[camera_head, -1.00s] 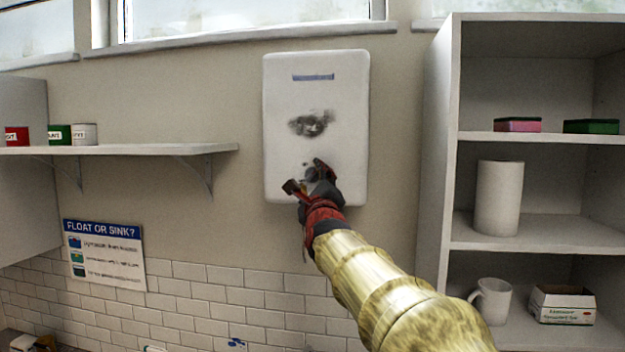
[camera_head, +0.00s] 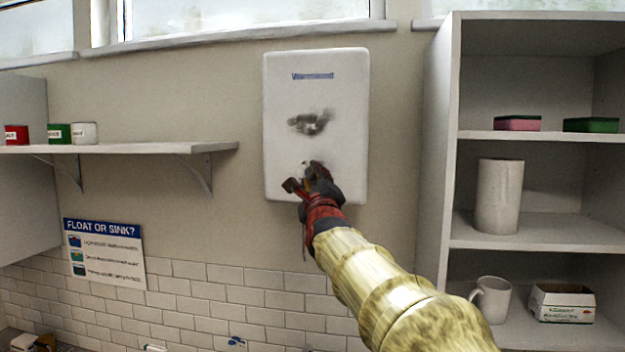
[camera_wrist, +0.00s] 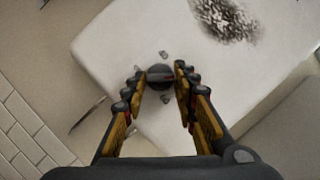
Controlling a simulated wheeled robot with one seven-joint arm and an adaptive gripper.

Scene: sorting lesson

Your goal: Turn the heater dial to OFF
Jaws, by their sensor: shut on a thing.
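The white heater (camera_head: 316,100) hangs on the wall, with blue lettering near its top and a dark smudge at mid-height. Its dial is hidden behind my gripper (camera_head: 309,178) in the head view. In the wrist view the dark round dial (camera_wrist: 160,76) sits on the heater's lower face (camera_wrist: 130,45), with small grey marks above and below it. My gripper (camera_wrist: 160,78) has a fingertip on each side of the dial and is shut on it. A small red mark shows on the dial. The marks are too small to read.
A wall shelf (camera_head: 150,148) with several small tins is at the left. A tall shelf unit (camera_head: 440,160) stands close on the right. A "FLOAT OR SINK?" sign (camera_head: 104,254) is on the wall below left. The wall between is clear.

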